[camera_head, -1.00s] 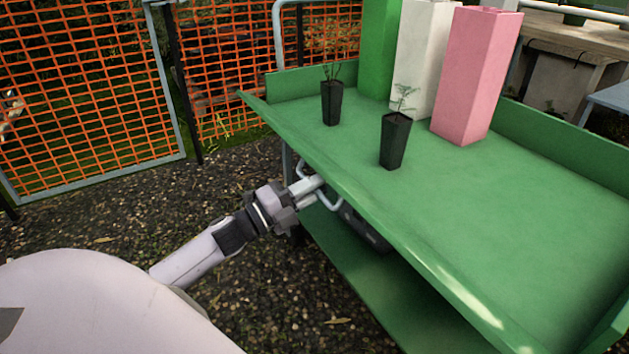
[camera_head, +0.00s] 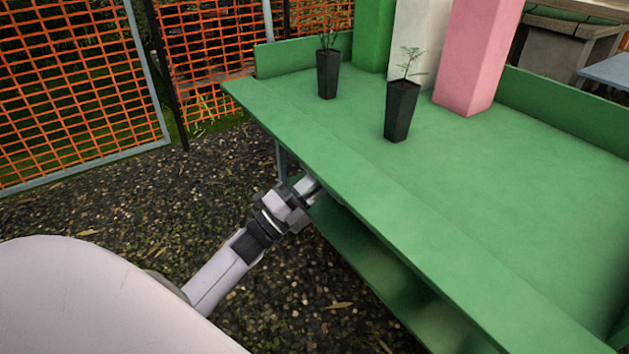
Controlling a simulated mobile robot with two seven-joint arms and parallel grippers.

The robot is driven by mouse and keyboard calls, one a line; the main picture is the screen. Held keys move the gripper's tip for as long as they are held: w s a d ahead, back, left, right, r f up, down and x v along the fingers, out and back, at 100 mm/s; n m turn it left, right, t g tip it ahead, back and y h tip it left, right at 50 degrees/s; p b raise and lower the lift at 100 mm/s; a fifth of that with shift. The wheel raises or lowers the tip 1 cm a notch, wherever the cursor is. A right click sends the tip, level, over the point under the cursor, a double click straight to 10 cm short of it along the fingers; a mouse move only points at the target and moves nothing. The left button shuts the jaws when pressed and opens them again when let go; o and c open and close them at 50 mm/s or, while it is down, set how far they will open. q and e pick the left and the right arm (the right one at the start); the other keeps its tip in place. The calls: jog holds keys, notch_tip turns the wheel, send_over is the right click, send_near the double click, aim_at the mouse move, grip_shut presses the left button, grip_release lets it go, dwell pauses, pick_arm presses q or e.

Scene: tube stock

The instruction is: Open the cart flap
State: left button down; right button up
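The green cart (camera_head: 520,180) fills the right half of the view. Its front flap (camera_head: 370,205) is a long green strip along the near edge of the top. It lies folded outward and looks nearly level with the top. My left gripper (camera_head: 311,187) reaches up from the lower left to the flap's outer edge. Its fingertips are partly hidden beneath that edge, so I cannot see whether they close on anything. The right gripper is out of view.
Two black pots with seedlings (camera_head: 327,74) (camera_head: 401,110) stand on the cart top. Behind them are green, white and pink (camera_head: 478,55) tall blocks. A lower green shelf (camera_head: 370,250) sits beneath. Orange mesh fencing (camera_head: 70,90) stands at left; gravel (camera_head: 130,200) lies between.

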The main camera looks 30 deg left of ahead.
pick_arm(q)
jog(key=shift+w+r, duration=0.1)
jog(key=shift+r, duration=0.35)
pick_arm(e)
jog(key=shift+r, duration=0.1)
pick_arm(q)
jog(key=c, duration=1.3)
grip_release()
jog(key=shift+p+v, duration=0.65)
jog(key=shift+v, duration=3.05)
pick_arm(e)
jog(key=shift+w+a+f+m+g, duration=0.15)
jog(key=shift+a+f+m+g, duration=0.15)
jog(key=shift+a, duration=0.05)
pick_arm(q)
jog(key=shift+w+f, duration=0.1)
jog(key=shift+f, duration=0.1)
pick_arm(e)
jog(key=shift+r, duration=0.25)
